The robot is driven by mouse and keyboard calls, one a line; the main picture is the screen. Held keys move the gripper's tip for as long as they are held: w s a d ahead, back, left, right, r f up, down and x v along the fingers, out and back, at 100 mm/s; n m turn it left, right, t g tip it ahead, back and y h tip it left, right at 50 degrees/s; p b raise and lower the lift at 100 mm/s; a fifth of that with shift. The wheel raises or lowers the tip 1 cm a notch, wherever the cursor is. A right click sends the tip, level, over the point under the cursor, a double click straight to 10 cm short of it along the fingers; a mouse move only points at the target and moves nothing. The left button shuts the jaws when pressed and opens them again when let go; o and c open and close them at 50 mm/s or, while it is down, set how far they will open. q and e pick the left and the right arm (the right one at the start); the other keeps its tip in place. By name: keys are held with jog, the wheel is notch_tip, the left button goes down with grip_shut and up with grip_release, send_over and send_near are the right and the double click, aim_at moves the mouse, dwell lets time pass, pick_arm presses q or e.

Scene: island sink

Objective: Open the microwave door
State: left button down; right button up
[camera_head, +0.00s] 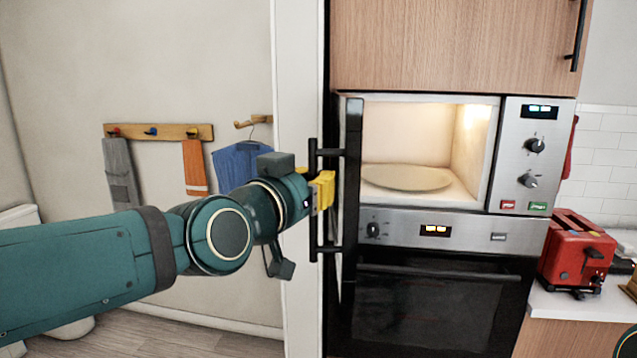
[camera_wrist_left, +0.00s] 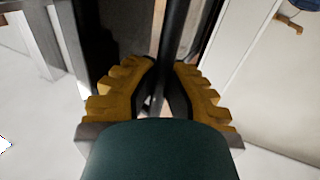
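The microwave (camera_head: 516,150) is built in above an oven, and its door (camera_head: 353,140) stands wide open, swung out on the left and seen nearly edge-on. The lit cavity shows a round plate (camera_head: 408,177). The black bar handle (camera_head: 313,238) is on the door's outer side, facing left. My left gripper (camera_head: 322,188) is at the middle of this handle. In the left wrist view its yellow fingers (camera_wrist_left: 165,75) close in on both sides of the black bar (camera_wrist_left: 178,28). The far finger is partly hidden in the head view. My right gripper is out of view.
The oven (camera_head: 430,305) below is shut. A wooden cabinet (camera_head: 450,45) is above. A red toaster (camera_head: 576,252) stands on the counter at right. A white wall edge (camera_head: 300,100) is close behind the handle. Towels hang from a hook rail (camera_head: 158,131) at left.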

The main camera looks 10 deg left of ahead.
pick_arm(q)
jog(key=shift+s+f, duration=0.1)
jog(key=shift+f, duration=0.1)
dwell(0.4)
jog(key=c, duration=1)
grip_release()
jog(key=shift+s+r, duration=0.1)
jog(key=shift+a, duration=0.1)
jog(key=shift+r, duration=0.1)
jog(key=v, duration=1.2)
